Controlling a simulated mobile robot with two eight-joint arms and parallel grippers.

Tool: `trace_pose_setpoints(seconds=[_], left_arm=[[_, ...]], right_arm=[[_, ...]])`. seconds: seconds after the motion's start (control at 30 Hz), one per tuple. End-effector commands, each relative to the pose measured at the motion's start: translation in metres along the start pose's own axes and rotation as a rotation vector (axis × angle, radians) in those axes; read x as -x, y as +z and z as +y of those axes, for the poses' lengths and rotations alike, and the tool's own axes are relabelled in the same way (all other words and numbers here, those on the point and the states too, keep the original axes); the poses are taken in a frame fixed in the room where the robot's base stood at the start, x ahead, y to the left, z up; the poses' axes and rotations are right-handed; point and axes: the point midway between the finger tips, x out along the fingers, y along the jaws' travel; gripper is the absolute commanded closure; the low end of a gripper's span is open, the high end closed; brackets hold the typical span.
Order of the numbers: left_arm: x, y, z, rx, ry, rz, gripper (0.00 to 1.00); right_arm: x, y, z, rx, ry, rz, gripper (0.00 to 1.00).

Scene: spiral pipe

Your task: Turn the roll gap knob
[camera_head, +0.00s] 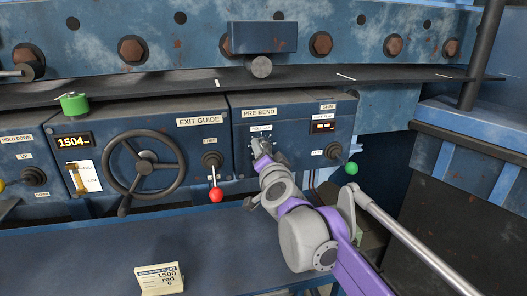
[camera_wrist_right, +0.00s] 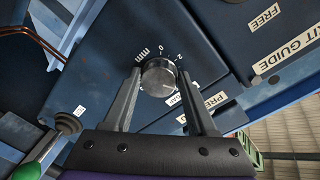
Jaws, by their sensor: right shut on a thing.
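The roll gap knob is a round metallic dial (camera_wrist_right: 158,77) with a number scale around it, seen in the right wrist view. It sits on the blue pre-bend panel (camera_head: 290,110) under a small label. My right gripper (camera_wrist_right: 160,88) has one finger on each side of the knob and is shut on it. In the head view my right gripper (camera_head: 261,150) reaches the dial from below right and covers most of it. My left gripper is not in view.
Left of the pre-bend panel are a red-knobbed lever (camera_head: 216,194) and a black handwheel (camera_head: 144,162). A green-knobbed lever (camera_head: 351,168) stands to the right, close to my arm. A small sign card (camera_head: 160,279) stands on the blue ledge (camera_head: 90,260) below.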

Motion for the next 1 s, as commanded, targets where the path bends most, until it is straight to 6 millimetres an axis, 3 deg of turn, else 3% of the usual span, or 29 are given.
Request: trace_pose_setpoints(seconds=[0.5, 1.0], left_arm=[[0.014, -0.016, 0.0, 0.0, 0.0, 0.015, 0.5], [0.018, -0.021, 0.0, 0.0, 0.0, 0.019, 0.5]], right_arm=[[0.0, -0.003, -0.002, -0.401, 0.005, -0.024, 0.98], [0.0, -0.002, -0.002, -0.523, 0.007, -0.033, 0.98]])
